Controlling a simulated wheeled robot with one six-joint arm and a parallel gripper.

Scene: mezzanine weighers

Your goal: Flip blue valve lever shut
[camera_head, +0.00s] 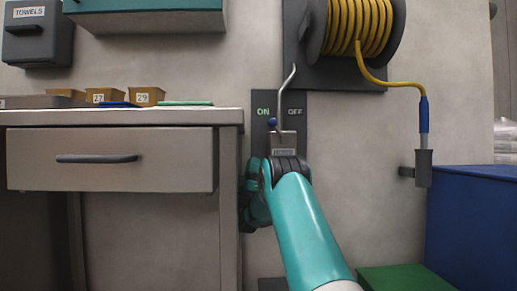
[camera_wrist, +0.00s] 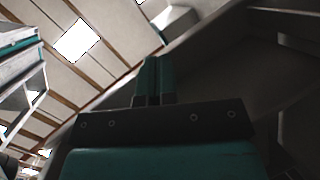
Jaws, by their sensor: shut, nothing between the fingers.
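A dark panel (camera_head: 262,136) on the wall carries the word ON at the left and OFF at the right. A small blue knob (camera_head: 272,122), apparently the lever's end, shows below the ON side. A grey block with a label (camera_head: 283,138) sits just below it, and a thin bent metal rod rises past the knob. My arm covers the lower part of the panel in the head view, so the rest of the lever and my fingertips are hidden there. In the wrist view my gripper (camera_wrist: 153,68) is shut and empty, its teal fingers together. I cannot tell whether it touches the lever.
A counter (camera_head: 120,117) with a drawer stands left of the panel, with small numbered bins on top. A yellow hose reel (camera_head: 358,28) hangs above right, its hose end (camera_head: 424,115) hanging down. A blue box (camera_head: 470,220) and a green box (camera_head: 405,278) stand low at the right.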

